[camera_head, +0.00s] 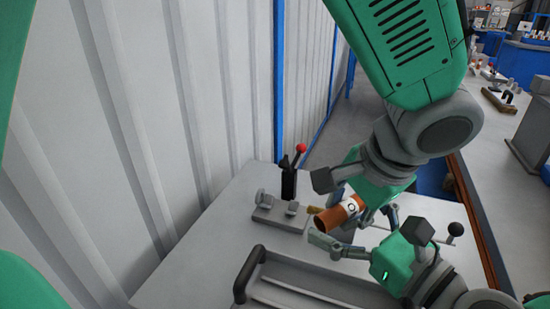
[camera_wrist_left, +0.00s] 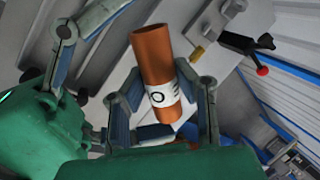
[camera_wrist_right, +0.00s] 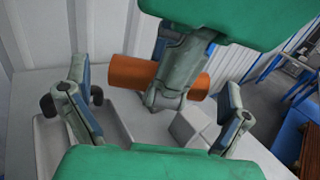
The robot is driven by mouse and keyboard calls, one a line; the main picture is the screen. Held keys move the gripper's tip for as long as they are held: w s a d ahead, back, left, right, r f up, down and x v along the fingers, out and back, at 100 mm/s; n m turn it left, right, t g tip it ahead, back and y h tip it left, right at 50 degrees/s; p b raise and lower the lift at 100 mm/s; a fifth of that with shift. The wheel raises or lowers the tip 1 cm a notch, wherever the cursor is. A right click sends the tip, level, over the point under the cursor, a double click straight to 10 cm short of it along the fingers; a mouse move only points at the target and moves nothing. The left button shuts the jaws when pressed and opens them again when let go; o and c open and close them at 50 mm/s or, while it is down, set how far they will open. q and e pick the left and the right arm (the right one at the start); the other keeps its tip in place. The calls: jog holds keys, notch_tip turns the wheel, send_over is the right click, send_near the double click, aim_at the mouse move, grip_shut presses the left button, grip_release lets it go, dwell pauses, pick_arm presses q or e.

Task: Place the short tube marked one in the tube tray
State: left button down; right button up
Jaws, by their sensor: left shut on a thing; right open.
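An orange-brown tube (camera_head: 334,218) with a white label sits between the fingers of my left gripper (camera_head: 360,206), whose arm comes down from the top in the head view. In the left wrist view the tube (camera_wrist_left: 153,58) is tilted, and its label shows a dark ring and bars; I cannot read a number. The left gripper is shut on it above the table. My right gripper (camera_head: 368,240) is open and empty just below, its fingers close to the tube. In the right wrist view the tube (camera_wrist_right: 137,73) lies crosswise beyond the open fingers. A grey tray (camera_head: 285,270) with a dark handle is at the front.
A fixture with small grey blocks (camera_head: 268,215) and a red-knobbed lever (camera_head: 290,176) stands at the back of the grey table (camera_head: 205,240). A corrugated wall (camera_head: 170,110) closes off the left. The table's left part is clear. Other workbenches stand far right.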

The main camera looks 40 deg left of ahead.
aim_at(346, 206)
pick_arm(q)
jog(key=shift+d, duration=0.25)
pick_arm(e)
jog(key=shift+x, duration=0.9)
pick_arm(q)
jog(key=shift+y, duration=0.3)
pick_arm(e)
jog(key=c, duration=1.2)
pick_arm(q)
jog(key=c, duration=1.2)
grip_release()
jog(key=shift+r, duration=0.1)
notch_tip(346, 206, up, 10)
jog(key=shift+a+f, duration=0.1)
jog(key=shift+f, duration=0.05)
